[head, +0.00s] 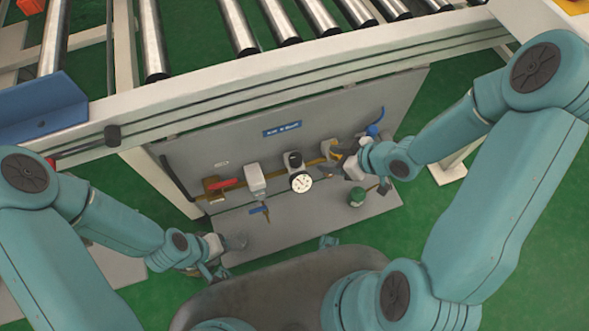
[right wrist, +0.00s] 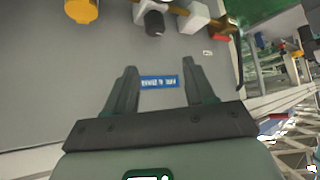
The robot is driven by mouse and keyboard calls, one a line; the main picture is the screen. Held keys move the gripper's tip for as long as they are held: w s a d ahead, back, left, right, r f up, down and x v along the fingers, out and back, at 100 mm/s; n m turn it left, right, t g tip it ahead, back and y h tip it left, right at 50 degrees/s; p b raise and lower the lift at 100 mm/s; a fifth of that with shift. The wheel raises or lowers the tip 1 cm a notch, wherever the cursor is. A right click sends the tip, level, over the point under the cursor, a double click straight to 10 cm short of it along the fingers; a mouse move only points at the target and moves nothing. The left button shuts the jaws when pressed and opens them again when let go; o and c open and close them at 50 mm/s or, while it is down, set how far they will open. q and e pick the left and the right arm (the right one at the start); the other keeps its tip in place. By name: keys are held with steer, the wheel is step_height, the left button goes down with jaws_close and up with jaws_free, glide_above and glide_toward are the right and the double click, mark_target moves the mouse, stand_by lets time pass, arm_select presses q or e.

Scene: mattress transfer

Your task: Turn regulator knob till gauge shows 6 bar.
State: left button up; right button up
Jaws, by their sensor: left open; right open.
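The regulator's black knob (head: 293,158) is on the grey panel, directly above a round white gauge (head: 301,183) whose reading is too small to tell. My right gripper (head: 345,162) is open and empty, to the right of the knob and apart from it. In the right wrist view the panel appears upside down. There the knob (right wrist: 154,23) lies beyond the open fingers (right wrist: 159,66), with nothing between them but the view of a blue label farther off. My left gripper (head: 232,246) is open and empty, low at the left, away from the regulator.
The panel (head: 205,150) also carries a blue label (head: 282,129), a red-handled valve (head: 222,184), a white block (head: 255,180) and a blue hose (head: 376,126). A green canister (head: 357,196) stands below my right gripper. A roller conveyor (head: 240,68) overhangs the panel.

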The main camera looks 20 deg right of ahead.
mark_target(297, 158)
steer(key=b+x, duration=0.2)
steer(key=x, duration=0.3)
steer(key=b+x, duration=0.2)
steer(key=x, duration=0.3)
steer(key=d+b+x, duration=0.1)
steer(key=x, duration=0.5)
steer(key=shift+f+b, duration=0.25)
steer(key=shift+b, duration=0.15)
steer(key=shift+w+a+f, duration=0.3)
steer(key=shift+w+f, duration=0.05)
steer(key=shift+f, duration=0.05)
arm_select(q)
step_height(297, 158, down, 7)
steer(key=shift+d+f, duration=0.1)
arm_select(e)
steer(key=c, duration=0.7)
